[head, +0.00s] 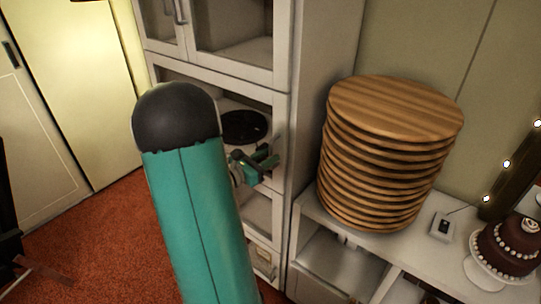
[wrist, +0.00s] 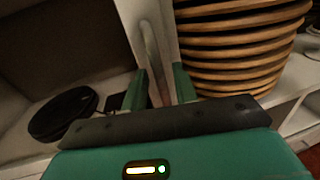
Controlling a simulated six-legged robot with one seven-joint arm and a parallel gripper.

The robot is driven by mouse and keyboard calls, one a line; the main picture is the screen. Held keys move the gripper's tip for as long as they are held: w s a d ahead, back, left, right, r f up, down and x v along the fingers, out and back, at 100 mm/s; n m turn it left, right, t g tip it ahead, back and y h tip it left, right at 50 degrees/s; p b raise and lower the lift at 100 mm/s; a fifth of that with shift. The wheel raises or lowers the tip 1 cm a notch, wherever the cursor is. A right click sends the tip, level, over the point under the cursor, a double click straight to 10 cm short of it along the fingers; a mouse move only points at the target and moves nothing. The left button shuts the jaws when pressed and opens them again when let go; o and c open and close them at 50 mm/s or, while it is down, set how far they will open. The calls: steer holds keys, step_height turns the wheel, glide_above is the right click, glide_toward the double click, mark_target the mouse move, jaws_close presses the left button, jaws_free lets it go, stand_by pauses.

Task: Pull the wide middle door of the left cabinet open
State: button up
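The white cabinet's wide middle door (head: 270,97) has a pale frame around a see-through middle and looks closed. Its vertical handle (head: 279,145) is on the right side of the frame. In the wrist view the handle (wrist: 151,50) is a pale upright bar reaching down between the fingers. My gripper (head: 262,160) is at the handle in the head view. In the wrist view its two green fingers (wrist: 163,88) stand apart, one on each side of the handle's lower part, with a visible gap. Contact with the handle cannot be told. My teal arm hides the door's left part.
A dark round plate (head: 243,127) lies inside behind the door. A tall stack of wooden boards (head: 385,150) stands close on the right, on a low white shelf (head: 322,222). A chocolate cake (head: 508,247) is farther right. Red carpet (head: 95,235) is open on the left.

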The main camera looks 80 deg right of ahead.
steer(key=shift+s+d, duration=0.45)
steer(key=shift+d, duration=0.15)
jaws_close()
steer(key=shift+w+a, duration=0.1)
steer(key=shift+a, duration=0.05)
